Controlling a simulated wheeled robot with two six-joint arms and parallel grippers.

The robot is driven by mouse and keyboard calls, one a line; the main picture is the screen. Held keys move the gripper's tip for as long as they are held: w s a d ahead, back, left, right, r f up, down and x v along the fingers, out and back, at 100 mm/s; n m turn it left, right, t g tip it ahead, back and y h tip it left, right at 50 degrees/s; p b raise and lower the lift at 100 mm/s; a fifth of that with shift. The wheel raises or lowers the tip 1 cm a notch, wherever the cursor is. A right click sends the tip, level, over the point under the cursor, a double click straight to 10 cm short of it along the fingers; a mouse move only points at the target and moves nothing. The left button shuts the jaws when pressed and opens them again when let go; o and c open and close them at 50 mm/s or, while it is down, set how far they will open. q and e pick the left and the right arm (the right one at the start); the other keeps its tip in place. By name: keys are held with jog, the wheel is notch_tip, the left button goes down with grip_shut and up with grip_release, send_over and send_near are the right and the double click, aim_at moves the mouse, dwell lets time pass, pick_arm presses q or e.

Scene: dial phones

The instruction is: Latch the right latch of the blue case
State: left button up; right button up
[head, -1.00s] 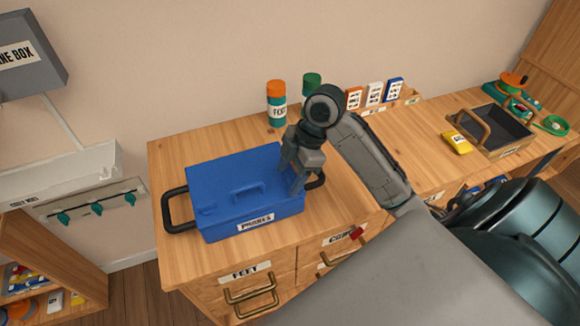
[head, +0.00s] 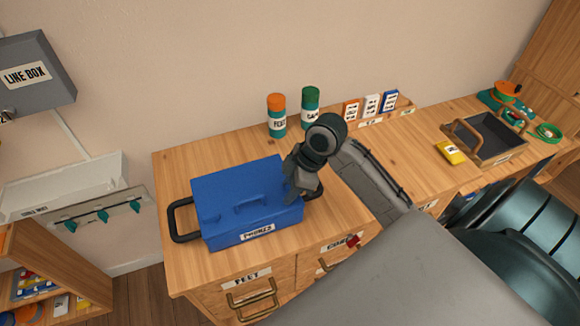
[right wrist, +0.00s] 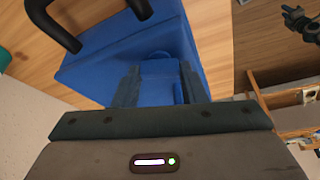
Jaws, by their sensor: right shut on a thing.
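The blue case (head: 245,205) stands on the wooden desk with its lid down. It has a small handle on the lid, black side handles and a front label that reads PHONES. My right gripper (head: 300,190) is at the right end of the case, tilted and close against it. In the right wrist view, the fingers (right wrist: 153,88) are shut on a small blue part, which I take as the right latch (right wrist: 178,92); the fingers mostly hide it. A small dark gripper shape, likely my left gripper (right wrist: 300,22), shows at the upper right there, its jaws unclear.
An orange-capped bottle (head: 276,115) and a green-capped bottle (head: 310,107) stand behind the case. Small cards (head: 371,104) stand at the back. A tray (head: 484,137) and a yellow packet (head: 451,152) lie at the right.

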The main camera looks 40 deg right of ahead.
jog(key=m+h+p, duration=0.1)
jog(key=m+p, duration=0.2)
jog(key=p, duration=0.1)
jog(key=m+t+h+p, duration=0.1)
jog(key=m+p, duration=0.2)
jog(key=p, duration=0.1)
jog(key=m+h+p, duration=0.1)
jog(key=m+p, duration=0.3)
jog(key=p, duration=0.1)
jog(key=shift+s+a+r+t, duration=0.15)
jog(key=shift+a+r+t, duration=0.15)
jog(key=shift+t, duration=0.1)
jog(key=shift+f+m+h+p, duration=0.15)
jog(key=shift+m+h+p, duration=0.3)
jog(key=shift+m, duration=0.35)
jog(key=shift+f+m+h+p, duration=0.1)
jog(key=shift+m+h+p, duration=0.35)
jog(key=shift+m, duration=0.75)
jog(key=o, duration=1)
jog(key=shift+a, duration=0.1)
jog(key=b+v, duration=0.2)
jog(key=v, duration=0.8)
jog(key=shift+r+b, duration=0.3)
jog(key=shift+r, duration=0.05)
jog(key=shift+s, duration=0.1)
